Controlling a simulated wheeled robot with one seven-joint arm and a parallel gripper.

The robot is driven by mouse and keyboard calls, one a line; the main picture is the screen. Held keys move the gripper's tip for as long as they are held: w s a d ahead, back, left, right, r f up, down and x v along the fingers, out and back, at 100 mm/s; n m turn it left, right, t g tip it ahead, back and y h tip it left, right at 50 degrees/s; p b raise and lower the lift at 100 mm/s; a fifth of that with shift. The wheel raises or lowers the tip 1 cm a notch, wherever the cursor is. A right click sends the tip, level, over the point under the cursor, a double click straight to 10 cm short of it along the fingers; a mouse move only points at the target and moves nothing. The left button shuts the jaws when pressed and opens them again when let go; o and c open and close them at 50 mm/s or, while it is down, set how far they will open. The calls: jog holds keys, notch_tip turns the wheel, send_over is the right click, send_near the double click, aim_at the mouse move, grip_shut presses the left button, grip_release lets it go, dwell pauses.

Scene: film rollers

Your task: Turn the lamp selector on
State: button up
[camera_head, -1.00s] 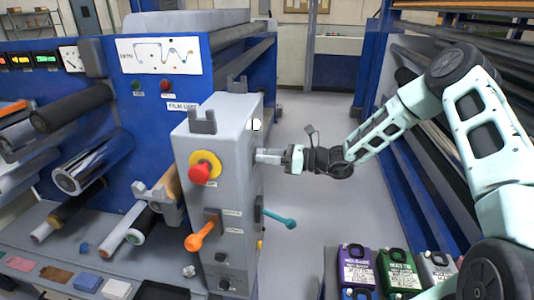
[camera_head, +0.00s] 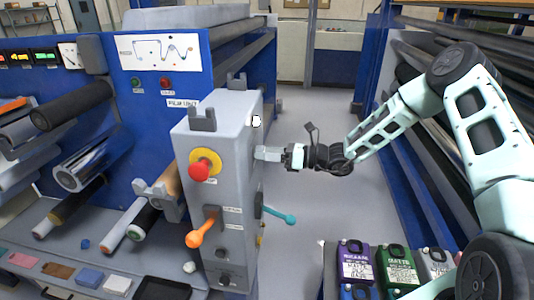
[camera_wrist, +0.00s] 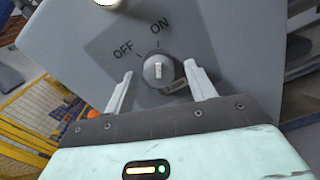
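The lamp selector (camera_wrist: 158,71) is a round grey knob on a grey panel in the wrist view, with OFF and ON printed above it. Its pale bar stands roughly upright in the picture, pointing nearer to ON than to OFF. My gripper (camera_wrist: 158,69) is open, with one finger on each side of the knob and a visible gap to it. In the head view my gripper (camera_head: 259,153) is at the right side of the grey control box (camera_head: 215,135), which hides the knob there.
The box front carries a red and yellow emergency button (camera_head: 201,169) and an orange lever (camera_head: 201,232). A teal lever (camera_head: 280,216) sticks out below my gripper. Several coloured containers (camera_head: 355,262) stand at the lower right. The aisle floor (camera_head: 315,200) is clear.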

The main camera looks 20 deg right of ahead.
jog(key=b+v, duration=0.6)
jog(key=v, duration=1.1)
jog(key=shift+s+d, duration=0.1)
jog(key=shift+d, duration=0.05)
